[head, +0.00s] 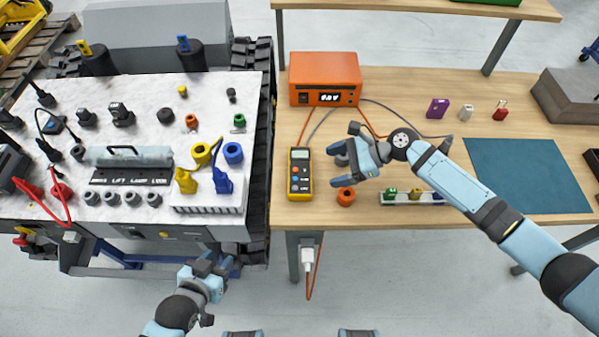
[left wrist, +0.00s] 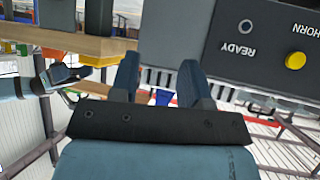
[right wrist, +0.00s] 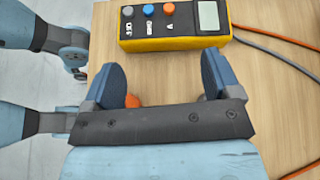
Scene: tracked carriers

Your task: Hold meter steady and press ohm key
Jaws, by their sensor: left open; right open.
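The meter (head: 300,174) is a yellow and dark handheld box with a small grey screen and orange, blue and grey keys. It lies on the wooden table near its left edge. In the right wrist view the meter (right wrist: 173,25) lies just beyond my fingertips, keys and screen facing up. My right gripper (head: 340,158) is open and empty, a little to the right of the meter and apart from it. In the right wrist view the gripper (right wrist: 168,72) has its fingers spread. My left gripper (head: 217,262) is open and empty, low in front of the tracked carrier, away from the meter.
An orange box (head: 325,72) with a display stands behind the meter, with cables running across the table. An orange ring (head: 346,196) sits near my right gripper. A white tray (head: 412,203) holds small coloured parts. The tracked carrier (head: 165,240) stands left of the table.

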